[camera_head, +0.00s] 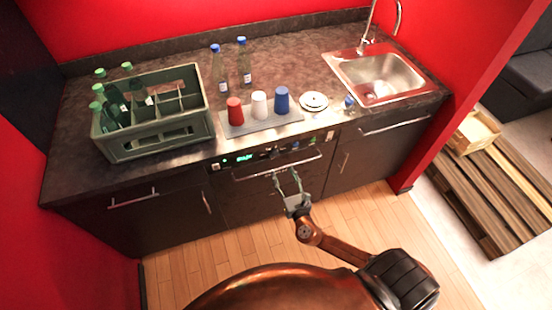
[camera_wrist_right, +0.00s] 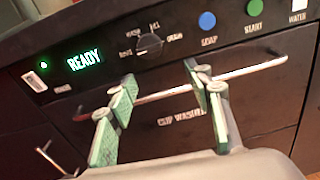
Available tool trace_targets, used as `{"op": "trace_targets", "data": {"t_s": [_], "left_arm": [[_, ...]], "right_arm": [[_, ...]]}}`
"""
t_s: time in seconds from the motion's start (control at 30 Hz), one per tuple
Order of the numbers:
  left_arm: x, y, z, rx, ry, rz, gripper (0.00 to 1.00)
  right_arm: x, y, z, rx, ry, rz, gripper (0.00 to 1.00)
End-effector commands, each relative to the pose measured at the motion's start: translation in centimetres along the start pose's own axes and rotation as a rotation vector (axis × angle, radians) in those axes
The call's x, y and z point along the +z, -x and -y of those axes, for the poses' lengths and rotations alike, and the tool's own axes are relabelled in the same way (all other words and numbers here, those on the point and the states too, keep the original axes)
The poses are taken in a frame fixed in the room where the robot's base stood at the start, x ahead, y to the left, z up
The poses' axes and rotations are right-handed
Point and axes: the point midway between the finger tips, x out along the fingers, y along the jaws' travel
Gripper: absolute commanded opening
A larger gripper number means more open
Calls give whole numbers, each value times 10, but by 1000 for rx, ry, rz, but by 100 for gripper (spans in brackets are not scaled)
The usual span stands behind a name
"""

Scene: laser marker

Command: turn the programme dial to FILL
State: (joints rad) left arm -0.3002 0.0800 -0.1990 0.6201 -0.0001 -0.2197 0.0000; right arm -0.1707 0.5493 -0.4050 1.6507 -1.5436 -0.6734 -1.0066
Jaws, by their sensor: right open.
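The programme dial (camera_wrist_right: 149,46) is a dark round knob on the black control panel of the cup washer. Small white labels surround it, one reading like FILL just above it; I cannot tell for sure which label its pointer faces. My right gripper (camera_head: 286,174) is in front of the washer's front, below the panel. In the right wrist view, the right gripper (camera_wrist_right: 160,84) has its two green-padded fingers spread apart with nothing between them. The dial is beyond and above the fingertips, apart from them. My left gripper is not in view.
The green READY display (camera_wrist_right: 84,61) is left of the dial. The blue SOAP button (camera_wrist_right: 207,20) and green START button (camera_wrist_right: 253,7) are to its right. A metal handle bar (camera_wrist_right: 245,70) runs across below the panel. Cups, a bottle crate (camera_head: 150,150) and a sink (camera_head: 380,75) occupy the counter.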

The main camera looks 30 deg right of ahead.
Motion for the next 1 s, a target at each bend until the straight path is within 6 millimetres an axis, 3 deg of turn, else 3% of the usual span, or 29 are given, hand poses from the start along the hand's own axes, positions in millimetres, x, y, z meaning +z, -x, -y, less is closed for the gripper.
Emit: {"op": "trace_targets", "data": {"t_s": [0.13, 0.6, 1.0], "left_arm": [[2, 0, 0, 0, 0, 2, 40], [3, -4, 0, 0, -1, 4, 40], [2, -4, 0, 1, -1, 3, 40]], "right_arm": [[19, -5, -10, 21, 49, 46, 46], [20, -70, -10, 19, 47, 43, 46], [20, -77, -11, 20, 45, 42, 46]]}}
